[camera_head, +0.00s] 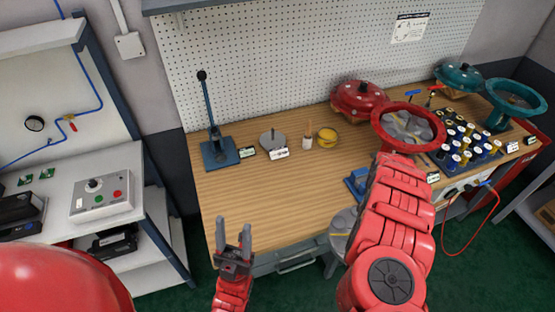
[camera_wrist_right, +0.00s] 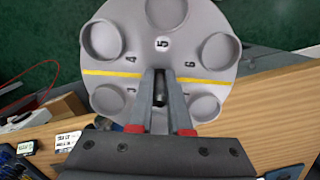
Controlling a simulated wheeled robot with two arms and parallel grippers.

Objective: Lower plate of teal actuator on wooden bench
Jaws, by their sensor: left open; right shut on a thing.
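A round grey plate (camera_wrist_right: 118,65) with numbered round recesses and a yellow stripe fills the top of the right wrist view. My right gripper (camera_wrist_right: 160,85) is shut on a small part at its middle. In the head view the plate (camera_head: 343,220) shows at the bench's front edge, partly behind my right arm, which hides that gripper. The teal actuator has a domed cover (camera_head: 460,76) and an open bowl (camera_head: 515,96) at the bench's back right. My left gripper (camera_head: 233,238) is open and empty in front of the wooden bench (camera_head: 270,190).
A red open bowl (camera_head: 408,126) and red dome (camera_head: 359,98) stand on the bench. Several small cylinders (camera_head: 470,140) stand in a rack at right. A lever press (camera_head: 215,140) stands at left. The bench's front left is clear.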

